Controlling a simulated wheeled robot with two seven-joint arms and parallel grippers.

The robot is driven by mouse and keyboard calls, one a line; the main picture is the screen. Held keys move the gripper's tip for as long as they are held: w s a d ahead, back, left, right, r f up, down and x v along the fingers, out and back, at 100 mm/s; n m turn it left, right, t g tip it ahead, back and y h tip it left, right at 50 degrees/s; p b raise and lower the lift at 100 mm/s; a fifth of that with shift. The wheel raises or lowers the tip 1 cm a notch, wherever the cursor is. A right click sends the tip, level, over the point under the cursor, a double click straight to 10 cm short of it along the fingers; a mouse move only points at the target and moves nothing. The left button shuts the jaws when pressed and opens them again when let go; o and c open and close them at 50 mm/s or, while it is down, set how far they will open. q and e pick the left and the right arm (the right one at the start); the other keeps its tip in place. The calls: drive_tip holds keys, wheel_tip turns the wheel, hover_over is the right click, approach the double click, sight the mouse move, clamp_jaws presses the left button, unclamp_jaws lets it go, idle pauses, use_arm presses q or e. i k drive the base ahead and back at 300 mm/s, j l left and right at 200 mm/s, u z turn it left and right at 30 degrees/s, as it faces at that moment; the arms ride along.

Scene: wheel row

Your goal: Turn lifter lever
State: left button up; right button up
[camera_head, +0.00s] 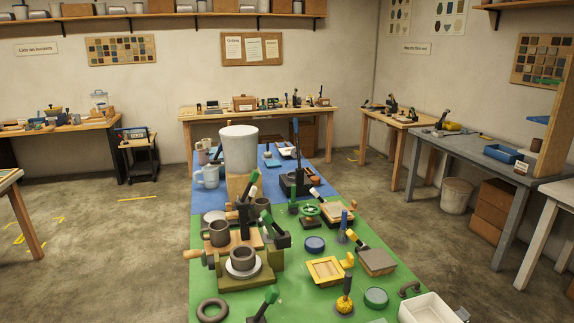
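Several levers stand on the long table, and I cannot tell for sure which one is the lifter lever. A black lever with a green tip (251,186) rises beside the wooden stand at the left. Another green-tipped lever (272,222) angles over the olive block with the grey cup. A third green-tipped lever (269,297) is at the front edge, its base partly cut off. A tall blue-handled lever (295,138) stands upright on a black base (295,182) farther back. Neither of my grippers shows.
The table has a green mat (285,285) in front and a blue mat (272,183) behind. A white pot (239,150), mugs (219,232), a dark ring (212,310), a yellow tray (325,270) and a white bin (427,309) crowd it. Floor is free either side.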

sight(273, 293)
drive_tip(key=l+u, duration=0.2)
drive_tip(key=u, duration=0.3)
drive_tip(key=l+u, duration=0.25)
drive_tip(key=u, duration=0.25)
drive_tip(key=l+u, duration=0.15)
drive_tip(key=l, duration=0.3)
drive_tip(key=k+l+u, duration=0.15)
drive_tip(key=l, duration=0.25)
drive_tip(key=l+u, duration=0.2)
drive_tip(key=l, duration=0.25)
drive_tip(key=k+l+u, duration=0.15)
drive_tip(key=l, duration=0.2)
drive_tip(key=k+l, duration=0.1)
drive_tip(key=l, duration=0.2)
drive_tip(key=k+l, duration=0.15)
drive_tip(key=l, duration=0.2)
drive_tip(key=k+l, duration=0.1)
drive_tip(key=l, duration=0.2)
